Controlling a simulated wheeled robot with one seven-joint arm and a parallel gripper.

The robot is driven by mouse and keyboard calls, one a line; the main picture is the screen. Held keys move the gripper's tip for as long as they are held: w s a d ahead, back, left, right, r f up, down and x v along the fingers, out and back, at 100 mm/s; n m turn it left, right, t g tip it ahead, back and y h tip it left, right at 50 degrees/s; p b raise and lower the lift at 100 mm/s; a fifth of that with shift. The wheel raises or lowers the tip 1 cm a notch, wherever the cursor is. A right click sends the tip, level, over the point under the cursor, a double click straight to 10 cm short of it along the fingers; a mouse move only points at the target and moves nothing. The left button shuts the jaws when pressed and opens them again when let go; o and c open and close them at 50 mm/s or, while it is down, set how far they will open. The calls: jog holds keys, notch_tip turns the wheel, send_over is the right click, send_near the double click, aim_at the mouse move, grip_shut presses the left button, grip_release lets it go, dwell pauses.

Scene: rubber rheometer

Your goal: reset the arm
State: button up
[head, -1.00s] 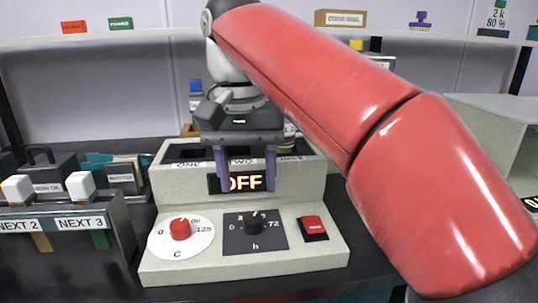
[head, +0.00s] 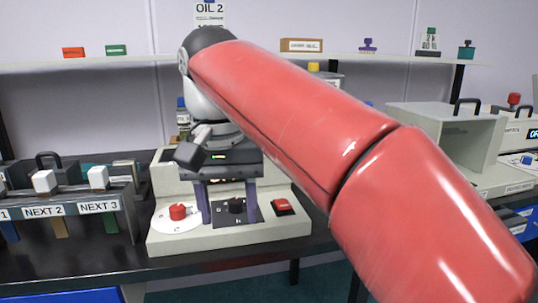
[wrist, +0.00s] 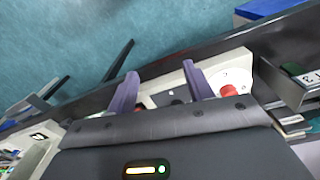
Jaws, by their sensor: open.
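My gripper (head: 228,205) is in the middle of the head view, pointing down with its two purple fingers apart and nothing between them. It is in front of the beige control unit (head: 160,240), hiding its display and part of its dark dial plate. In the wrist view the open fingers of my gripper (wrist: 160,88) reach over the unit's front panel. The red knob (head: 178,211) on its white dial shows left of the fingers, and the red switch (head: 283,206) shows to their right. My red arm crosses the right half of the head view.
A rack labelled NEXT 2 and NEXT 3 (head: 70,220) stands left on the black table. A grey open-fronted box (head: 440,130) stands at the right. A shelf (head: 130,62) with small labelled items runs along the back. Teal floor (wrist: 60,40) lies beyond the table edge.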

jog(key=s+d+f+t, duration=0.2)
jog(key=s+d+f, duration=0.2)
jog(key=d+f, duration=0.6)
jog(key=s+d+f+t, duration=0.3)
jog(key=s+d+f, duration=0.2)
jog(key=d+f, duration=0.6)
jog(key=shift+s+d+f, duration=0.15)
jog(key=shift+s+d, duration=0.1)
